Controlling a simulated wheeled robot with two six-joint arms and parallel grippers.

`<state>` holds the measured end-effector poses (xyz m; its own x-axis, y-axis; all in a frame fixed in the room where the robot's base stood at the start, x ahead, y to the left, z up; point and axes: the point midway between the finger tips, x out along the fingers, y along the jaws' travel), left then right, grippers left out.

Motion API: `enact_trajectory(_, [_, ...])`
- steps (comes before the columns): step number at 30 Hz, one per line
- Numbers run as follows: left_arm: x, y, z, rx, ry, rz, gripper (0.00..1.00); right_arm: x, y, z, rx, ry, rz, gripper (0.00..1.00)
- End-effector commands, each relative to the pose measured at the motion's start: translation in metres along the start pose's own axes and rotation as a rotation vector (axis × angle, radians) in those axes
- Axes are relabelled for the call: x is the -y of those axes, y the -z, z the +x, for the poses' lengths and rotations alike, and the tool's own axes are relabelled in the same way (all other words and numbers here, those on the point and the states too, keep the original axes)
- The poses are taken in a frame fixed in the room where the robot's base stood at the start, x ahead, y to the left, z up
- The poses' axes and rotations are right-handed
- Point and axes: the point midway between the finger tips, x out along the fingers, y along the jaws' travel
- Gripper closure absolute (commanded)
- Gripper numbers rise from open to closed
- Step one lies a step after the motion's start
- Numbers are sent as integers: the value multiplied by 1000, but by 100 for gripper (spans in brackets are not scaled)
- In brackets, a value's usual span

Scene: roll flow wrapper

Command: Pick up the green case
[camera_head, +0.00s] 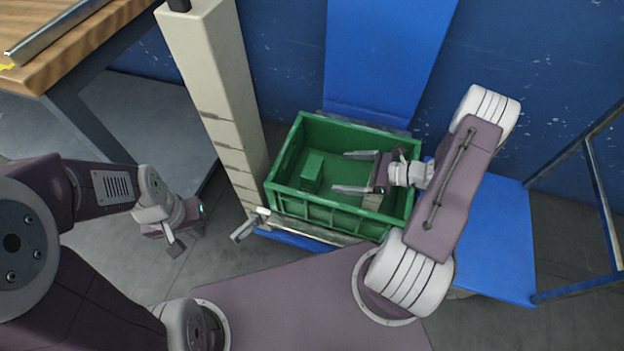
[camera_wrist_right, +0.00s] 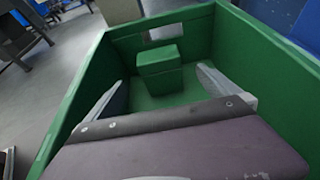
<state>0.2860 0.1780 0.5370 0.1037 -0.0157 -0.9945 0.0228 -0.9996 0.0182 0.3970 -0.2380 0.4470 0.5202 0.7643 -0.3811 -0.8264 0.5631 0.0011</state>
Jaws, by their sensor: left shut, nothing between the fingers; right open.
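A small green case (camera_head: 312,170) stands inside a larger green crate (camera_head: 335,215), toward the crate's left side. The case also shows in the right wrist view (camera_wrist_right: 160,72), beyond the fingers and between them. My right gripper (camera_head: 341,172) is open and reaches into the crate from the right, with its fingers pointing left toward the case and apart from it. In the right wrist view its fingertips (camera_wrist_right: 158,88) show on either side of the case. My left gripper (camera_head: 174,250) is shut and empty, outside the crate to its left.
The crate's walls surround the case. A beige column (camera_head: 225,95) stands close to the crate's left side. A blue panel (camera_head: 385,60) rises behind it and a blue surface (camera_head: 490,240) lies to its right. A wooden table (camera_head: 60,50) is at the upper left.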

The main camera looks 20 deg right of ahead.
Motion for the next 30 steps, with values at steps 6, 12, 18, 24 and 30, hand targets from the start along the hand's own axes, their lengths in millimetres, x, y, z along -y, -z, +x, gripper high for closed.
enact_trajectory(6, [0,-2,21,0,0,0,100,-2,3,44,0,-7,-2,0])
enact_trajectory(12, [0,-2,23,0,0,0,100,-1,0,58,-1,-3,-2,0])
enact_trajectory(18, [1,-4,39,0,0,0,100,-2,4,86,-1,-9,-4,0])
enact_trajectory(24, [1,-5,50,0,0,0,100,-2,2,115,-1,-5,-2,0])
enact_trajectory(30, [1,-5,49,0,0,0,100,-1,-1,117,-1,-3,-2,0])
